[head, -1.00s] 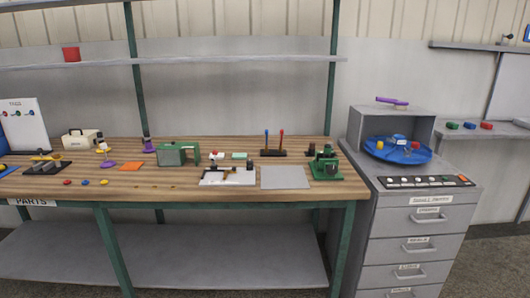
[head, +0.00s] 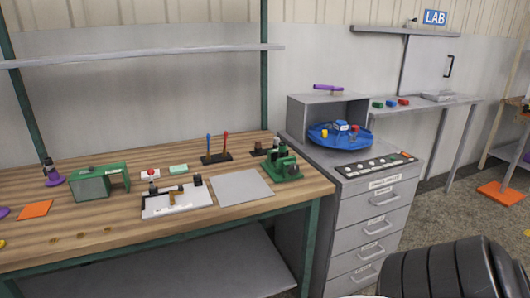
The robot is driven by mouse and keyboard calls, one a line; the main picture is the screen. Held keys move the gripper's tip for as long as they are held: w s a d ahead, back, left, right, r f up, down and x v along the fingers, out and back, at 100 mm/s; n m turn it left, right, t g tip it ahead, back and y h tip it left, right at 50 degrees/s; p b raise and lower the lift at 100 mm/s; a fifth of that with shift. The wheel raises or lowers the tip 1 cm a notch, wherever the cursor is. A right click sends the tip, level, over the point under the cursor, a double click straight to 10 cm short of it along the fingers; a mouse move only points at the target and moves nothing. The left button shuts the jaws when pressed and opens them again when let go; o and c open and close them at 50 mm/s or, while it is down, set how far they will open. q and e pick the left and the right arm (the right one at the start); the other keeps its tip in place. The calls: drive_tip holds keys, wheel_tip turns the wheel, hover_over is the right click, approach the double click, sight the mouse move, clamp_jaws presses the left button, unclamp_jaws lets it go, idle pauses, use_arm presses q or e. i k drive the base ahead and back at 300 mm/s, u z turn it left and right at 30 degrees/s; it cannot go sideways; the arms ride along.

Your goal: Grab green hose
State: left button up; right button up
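No green hose can be made out in the head view. Neither of my grippers shows in it.
A grey drawer cabinet (head: 368,220) with a blue round tray (head: 340,137) stands right of the bench. A dark ribbed shape (head: 450,270), unclear what, fills the bottom right.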

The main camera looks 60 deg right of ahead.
sight(283, 146)
drive_tip(key=z, duration=0.6)
drive_tip(key=i, duration=0.65)
drive_tip(key=z, duration=0.75)
